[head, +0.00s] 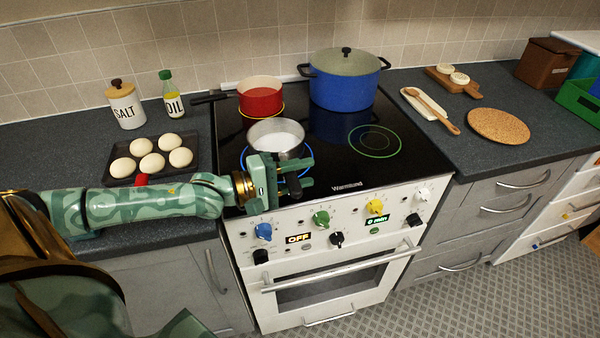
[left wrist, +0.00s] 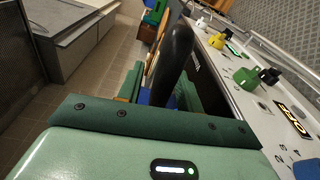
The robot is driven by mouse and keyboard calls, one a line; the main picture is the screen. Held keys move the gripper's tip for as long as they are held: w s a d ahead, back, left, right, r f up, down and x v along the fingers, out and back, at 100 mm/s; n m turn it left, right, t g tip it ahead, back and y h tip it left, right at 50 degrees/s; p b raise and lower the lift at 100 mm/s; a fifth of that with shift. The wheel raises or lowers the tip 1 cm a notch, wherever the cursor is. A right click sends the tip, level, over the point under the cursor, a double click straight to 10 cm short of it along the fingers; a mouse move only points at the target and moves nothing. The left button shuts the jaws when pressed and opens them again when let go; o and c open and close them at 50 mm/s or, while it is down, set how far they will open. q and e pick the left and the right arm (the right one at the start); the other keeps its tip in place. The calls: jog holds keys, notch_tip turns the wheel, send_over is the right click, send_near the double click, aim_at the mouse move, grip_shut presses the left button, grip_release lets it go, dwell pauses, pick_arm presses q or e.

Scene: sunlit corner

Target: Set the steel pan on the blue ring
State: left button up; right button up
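The steel pan (head: 277,136), with white contents, is upright over the front-left zone of the black hob. The blue ring (head: 242,158) shows around its base at the left, partly hidden by the pan and my gripper. The pan seems to rest there. My left gripper (head: 300,172) is in front of the pan. Its fingers are apart, with a gap between them. In the left wrist view the pan's dark handle (left wrist: 176,60) rises between the green fingers (left wrist: 160,92), which do not look closed on it. My right gripper is out of view.
A red pot (head: 260,101) stands close behind the pan on a yellow ring. A large blue pot (head: 345,88) stands at the back right. The green ring (head: 375,141) is bare. A tray of buns (head: 120,184) lies on the left counter. Knobs (head: 321,217) line the stove front.

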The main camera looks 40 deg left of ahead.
pick_arm(q)
jog(key=shift+r, duration=0.15)
jog(key=shift+s+a, duration=0.2)
jog(key=shift+s, duration=0.1)
jog(key=p+v, duration=0.5)
jog(key=v, duration=0.5)
jog(key=shift+s+a+r, duration=0.15)
jog(key=shift+s+a, duration=0.05)
jog(key=shift+s, duration=0.05)
jog(key=shift+s+a, duration=0.2)
jog(key=shift+s, duration=0.1)
